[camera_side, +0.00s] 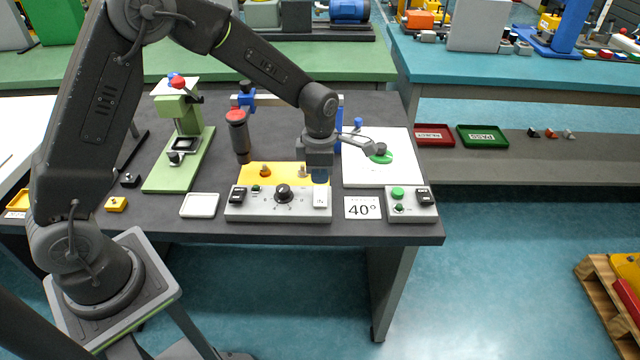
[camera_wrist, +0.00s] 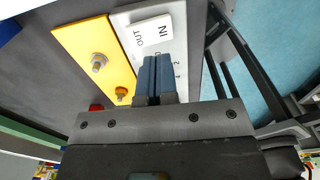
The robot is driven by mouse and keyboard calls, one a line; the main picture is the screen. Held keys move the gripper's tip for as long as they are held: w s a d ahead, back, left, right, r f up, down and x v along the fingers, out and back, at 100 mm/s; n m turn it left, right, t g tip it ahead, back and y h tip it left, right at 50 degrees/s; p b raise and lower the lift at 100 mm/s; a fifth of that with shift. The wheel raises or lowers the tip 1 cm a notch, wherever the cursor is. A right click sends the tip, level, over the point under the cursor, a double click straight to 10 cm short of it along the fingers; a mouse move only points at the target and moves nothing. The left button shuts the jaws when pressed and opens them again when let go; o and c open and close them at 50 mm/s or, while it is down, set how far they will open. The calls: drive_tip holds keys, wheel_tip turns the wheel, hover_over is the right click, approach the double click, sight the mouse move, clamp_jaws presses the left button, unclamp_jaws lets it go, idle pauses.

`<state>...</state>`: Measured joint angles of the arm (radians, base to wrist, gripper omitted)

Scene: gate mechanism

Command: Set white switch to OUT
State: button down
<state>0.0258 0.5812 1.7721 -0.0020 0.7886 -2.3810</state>
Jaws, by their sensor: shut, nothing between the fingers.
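The white switch (camera_side: 320,197) sits at the right end of a grey control panel (camera_side: 262,213). In the wrist view the white switch (camera_wrist: 152,30) carries the words IN and OUT; its IN part is bright and its OUT part is in shade. I cannot tell for sure which side is pressed. My gripper (camera_side: 320,180) points down just behind the switch, near the panel's back edge. In the wrist view my gripper's blue fingers (camera_wrist: 156,62) are together and empty, close beside the switch; contact cannot be told.
A black dial (camera_side: 283,192) is mid-panel. Behind the panel lies a yellow plate (camera_wrist: 95,55) with a metal bolt and an orange knob. A card reading 40° (camera_side: 362,208) and a small control box (camera_side: 410,212) are to the right. A white tray (camera_side: 199,206) lies left.

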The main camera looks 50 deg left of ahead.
wheel_tip(320, 180, up, 9)
drive_tip(key=s+d, duration=0.1)
drive_tip(key=shift+s+d+f, duration=0.2)
